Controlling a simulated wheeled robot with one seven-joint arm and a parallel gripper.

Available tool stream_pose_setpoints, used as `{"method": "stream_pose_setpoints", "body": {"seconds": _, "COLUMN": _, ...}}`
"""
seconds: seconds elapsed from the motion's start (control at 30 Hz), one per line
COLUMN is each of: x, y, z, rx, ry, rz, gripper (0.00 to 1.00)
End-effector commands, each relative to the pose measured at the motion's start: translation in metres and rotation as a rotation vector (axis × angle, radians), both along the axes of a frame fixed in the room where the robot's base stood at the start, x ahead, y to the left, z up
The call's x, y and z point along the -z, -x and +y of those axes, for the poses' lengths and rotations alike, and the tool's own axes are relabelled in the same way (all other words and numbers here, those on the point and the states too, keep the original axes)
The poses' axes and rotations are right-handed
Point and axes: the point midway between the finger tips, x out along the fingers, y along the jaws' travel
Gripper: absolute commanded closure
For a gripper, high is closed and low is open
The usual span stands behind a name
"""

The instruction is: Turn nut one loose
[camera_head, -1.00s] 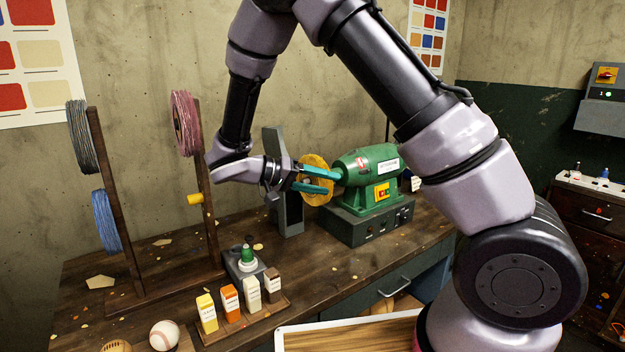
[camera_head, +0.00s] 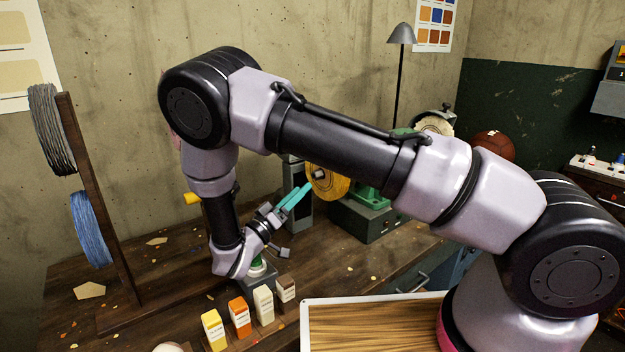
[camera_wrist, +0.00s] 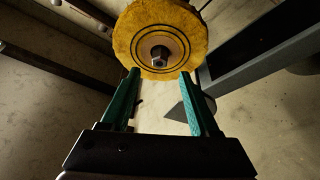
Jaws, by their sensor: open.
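The green polishing machine (camera_head: 366,196) stands on the workbench, largely hidden behind my arm. A yellow buffing wheel (camera_head: 338,188) is on its left end; it also shows in the wrist view (camera_wrist: 190,30). A grey hex nut (camera_wrist: 158,60) sits at the centre of this wheel, on the shaft; it looks small in the head view (camera_head: 319,174). I cannot tell whether it is tight. My gripper (camera_head: 304,190), with teal fingers, is open and empty, left of the wheel and tilted up toward it. In the wrist view the fingertips (camera_wrist: 160,73) lie apart on either side, below the nut.
A grey post (camera_head: 298,215) stands beside the wheel. A green-topped button box (camera_head: 262,272) is close under my wrist. Small labelled blocks (camera_head: 240,318) stand at the front. Wire spools (camera_head: 90,228) hang at left. A pale second wheel (camera_head: 434,125) is at the machine's far end.

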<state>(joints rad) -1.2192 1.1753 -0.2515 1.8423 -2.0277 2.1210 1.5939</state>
Motion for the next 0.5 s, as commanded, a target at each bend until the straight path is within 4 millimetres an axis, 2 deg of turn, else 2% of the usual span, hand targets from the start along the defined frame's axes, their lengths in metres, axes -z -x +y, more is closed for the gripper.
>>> {"method": "stream_pose_setpoints", "body": {"seconds": 0.2, "x": -0.013, "y": -0.027, "z": -0.027, "rx": 0.004, "ry": 0.000, "rz": 0.001, "gripper": 0.39}}
{"method": "stream_pose_setpoints", "body": {"seconds": 0.5, "x": -0.019, "y": -0.042, "z": -0.040, "rx": 0.000, "ry": 0.000, "rz": 0.002, "gripper": 0.39}}
